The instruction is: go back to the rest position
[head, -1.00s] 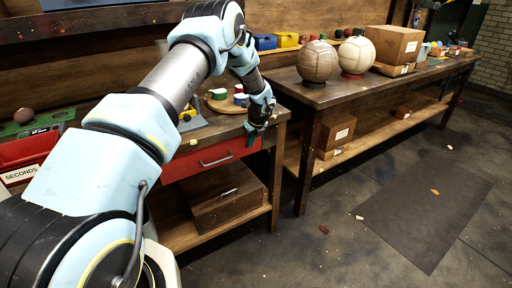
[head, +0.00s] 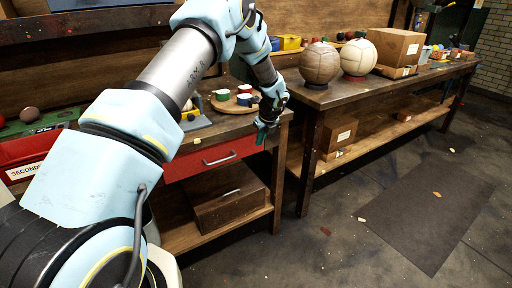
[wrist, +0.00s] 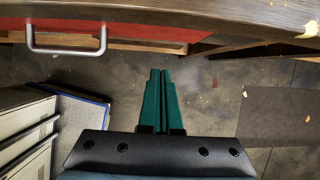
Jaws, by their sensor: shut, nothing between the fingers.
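My gripper (head: 262,134) hangs from my raised arm in front of the near workbench (head: 240,127), by its right front corner. In the wrist view its two green fingers (wrist: 160,100) lie together, shut, with nothing between them. They point toward the bench edge, with the floor behind them. The red drawer (head: 212,158) is shut, just left of the gripper. Its metal handle also shows in the wrist view (wrist: 66,50).
A second bench (head: 330,95) on the right carries a brown ball (head: 319,62), a cream ball (head: 357,57) and cardboard boxes (head: 396,44). A round wooden board (head: 232,105) with small cups lies behind my gripper. A dark mat (head: 425,215) lies on open floor.

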